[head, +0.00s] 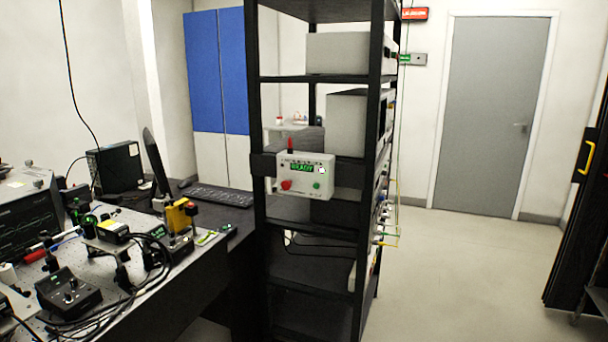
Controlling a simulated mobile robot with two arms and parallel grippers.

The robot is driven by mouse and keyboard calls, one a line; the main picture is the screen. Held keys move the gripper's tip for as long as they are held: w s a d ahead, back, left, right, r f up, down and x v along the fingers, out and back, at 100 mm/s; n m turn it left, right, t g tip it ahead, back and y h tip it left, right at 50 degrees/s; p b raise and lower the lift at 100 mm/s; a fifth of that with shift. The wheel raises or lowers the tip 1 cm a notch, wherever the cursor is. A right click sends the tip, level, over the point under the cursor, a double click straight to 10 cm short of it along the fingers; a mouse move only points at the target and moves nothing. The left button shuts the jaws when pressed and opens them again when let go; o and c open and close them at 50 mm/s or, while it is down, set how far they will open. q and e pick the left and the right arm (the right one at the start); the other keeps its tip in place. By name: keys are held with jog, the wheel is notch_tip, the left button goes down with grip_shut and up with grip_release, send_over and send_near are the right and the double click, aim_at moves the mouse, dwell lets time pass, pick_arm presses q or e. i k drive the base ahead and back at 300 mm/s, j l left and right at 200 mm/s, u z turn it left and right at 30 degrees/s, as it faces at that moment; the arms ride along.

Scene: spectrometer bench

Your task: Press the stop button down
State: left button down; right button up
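A pale control box (305,194) is fixed to the front of the black rack at about mid-height. It has a lit green display (302,168) that seems to read "READY". A red button (286,184) is at its lower left, and a green button (317,184) is at its lower right. Which one is labelled stop is too small to read. A slim red piece (290,146) stands on top of the box. Neither of my grippers is in view.
The black shelf rack (254,100) stands in the middle, with grey instruments on its shelves. A crowded optics bench (205,258) is at the left, holding a yellow block (177,219) with a red part. The floor (450,270) at the right is clear up to a grey door (487,115).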

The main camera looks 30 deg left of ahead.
aim_at(286, 185)
jog(key=i+j, duration=0.2)
jog(key=j, duration=0.15)
jog(key=i+j, duration=0.2)
jog(key=j, duration=0.15)
jog(key=i+j, duration=0.2)
jog(key=j, duration=0.15)
jog(key=i+j, duration=0.2)
jog(key=j, duration=0.15)
jog(key=i+z, duration=0.05)
